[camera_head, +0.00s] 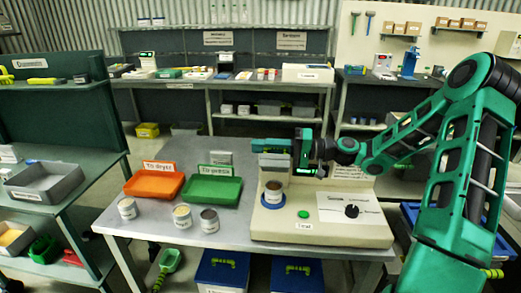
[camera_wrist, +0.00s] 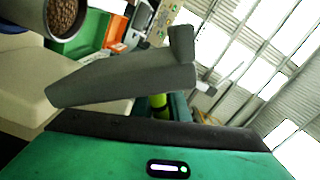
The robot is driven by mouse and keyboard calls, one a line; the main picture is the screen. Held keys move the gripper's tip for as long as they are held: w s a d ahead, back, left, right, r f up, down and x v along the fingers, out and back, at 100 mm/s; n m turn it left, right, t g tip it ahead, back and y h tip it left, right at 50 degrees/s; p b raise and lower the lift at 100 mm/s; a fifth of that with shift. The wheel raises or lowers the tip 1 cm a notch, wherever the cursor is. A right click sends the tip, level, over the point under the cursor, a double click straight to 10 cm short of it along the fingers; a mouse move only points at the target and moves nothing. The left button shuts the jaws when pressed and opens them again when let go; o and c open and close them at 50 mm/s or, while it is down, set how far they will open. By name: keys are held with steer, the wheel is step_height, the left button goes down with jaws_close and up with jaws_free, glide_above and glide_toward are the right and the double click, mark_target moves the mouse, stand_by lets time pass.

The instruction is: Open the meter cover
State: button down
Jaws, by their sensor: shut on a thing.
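The meter (camera_head: 322,220) is a beige box at the front right of the table, with a green button, a black knob and a label. A cup of brown grains (camera_head: 273,191) stands upright on its blue ring, open at the top; it also shows at the upper left of the wrist view (camera_wrist: 66,16). My gripper (camera_head: 270,154) is above and behind the cup, against the upper part of the meter, with its jaws shut on a part there. I take this part for the meter cover, but it is largely hidden and its angle is unclear.
An orange tray (camera_head: 154,185) and a green tray (camera_head: 212,191) lie to the left. Several sample cups (camera_head: 182,216) stand at the front edge. A shelf (camera_head: 75,165) is at far left. Blue bins (camera_head: 222,268) stand below the table.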

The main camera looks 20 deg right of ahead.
stand_by(0.4)
steer(key=c, duration=1.8)
jaws_free()
steer(key=shift+d, duration=0.1)
steer(key=v, duration=1)
steer(key=shift+s+d, duration=0.15)
steer(key=shift+d, duration=0.15)
steer(key=shift+s+a+r+v, duration=0.1)
steer(key=shift+s+r+v, duration=0.05)
steer(key=shift+v, duration=1.35)
steer(key=shift+s+a+r+v, duration=0.1)
steer(key=shift+s+r+v, duration=0.1)
steer(key=shift+v, duration=1.35)
steer(key=shift+s+r+v, duration=0.15)
steer(key=shift+v, duration=1.35)
